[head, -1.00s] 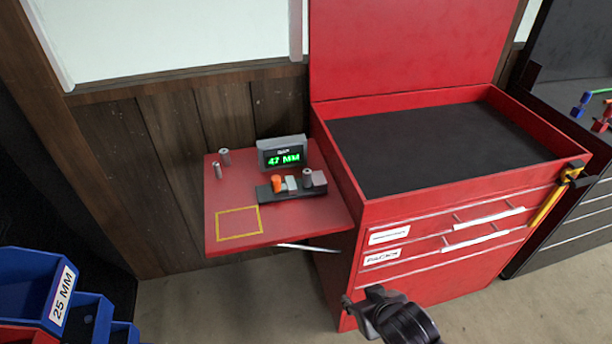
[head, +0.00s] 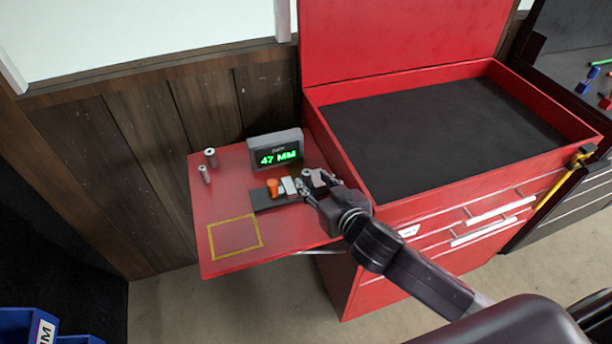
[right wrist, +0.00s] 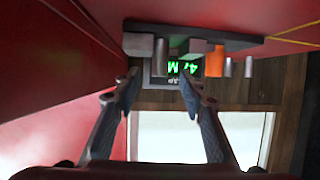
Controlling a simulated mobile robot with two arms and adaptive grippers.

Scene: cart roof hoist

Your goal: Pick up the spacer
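A grey cylindrical spacer (head: 306,173) stands upright on the dark gauge (head: 265,203), between a pale block and a pinkish-grey block. My right gripper (head: 318,184) is open at the front of it, with one finger to either side. In the right wrist view the spacer (right wrist: 160,57) shows between the two spread fingertips (right wrist: 159,88), and I see no contact. Its lower part is hidden by the gripper in the head view. Two more grey cylinders, a wider one (head: 210,157) and a thinner one (head: 204,175), stand at the shelf's back left. My left gripper is out of view.
The red side shelf (head: 225,212) carries a display (head: 275,149) reading 47 MM behind the gauge. A yellow outlined square (head: 235,237) is empty. The red cart (head: 400,150) rises close on the right.

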